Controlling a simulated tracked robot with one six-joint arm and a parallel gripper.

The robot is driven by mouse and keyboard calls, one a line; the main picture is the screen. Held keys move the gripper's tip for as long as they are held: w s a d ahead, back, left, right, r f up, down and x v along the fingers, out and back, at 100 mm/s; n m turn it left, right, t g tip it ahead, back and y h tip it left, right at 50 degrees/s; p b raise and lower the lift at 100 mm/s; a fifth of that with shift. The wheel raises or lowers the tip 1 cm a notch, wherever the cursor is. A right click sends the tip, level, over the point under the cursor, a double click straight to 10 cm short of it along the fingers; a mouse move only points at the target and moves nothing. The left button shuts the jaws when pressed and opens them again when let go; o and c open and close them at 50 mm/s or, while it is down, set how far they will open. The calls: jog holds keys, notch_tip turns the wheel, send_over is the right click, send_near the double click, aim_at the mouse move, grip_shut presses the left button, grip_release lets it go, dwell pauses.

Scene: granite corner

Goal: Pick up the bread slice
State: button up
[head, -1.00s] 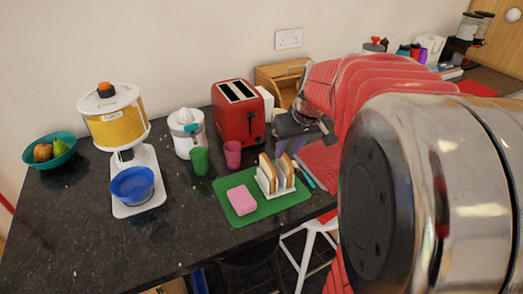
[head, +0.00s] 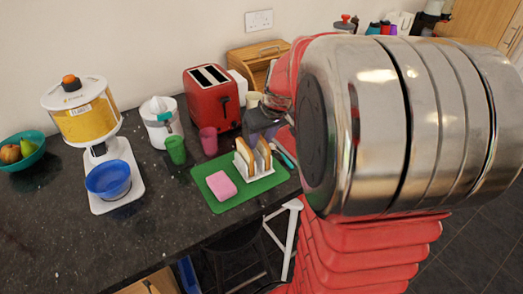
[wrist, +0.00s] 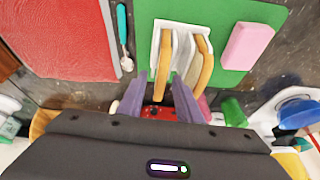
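Two bread slices stand upright in a white rack (head: 254,176), which is on a green mat (head: 216,203). In the wrist view one slice (wrist: 162,62) is left of the other slice (wrist: 201,65) in the rack (wrist: 182,48). My gripper (wrist: 162,92) is open and empty, its two purple-grey fingers apart. In the wrist view the near end of the left slice shows between the fingertips; I cannot tell the height gap. In the head view my gripper (head: 262,124) is just behind the rack, partly hidden by my arm.
A pink sponge-like block (head: 221,185) lies on the mat left of the rack. A pink cup (head: 208,141), a green cup (head: 175,149) and a red toaster (head: 212,97) stand behind. Cutlery (wrist: 123,38) and a red board (wrist: 62,35) lie beside the rack.

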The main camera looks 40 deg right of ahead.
grip_shut()
dwell(0.4)
jog(key=shift+r, duration=0.1)
notch_tip(320, 180, up, 10)
jog(key=shift+f, duration=0.1)
dwell(0.6)
dwell(0.4)
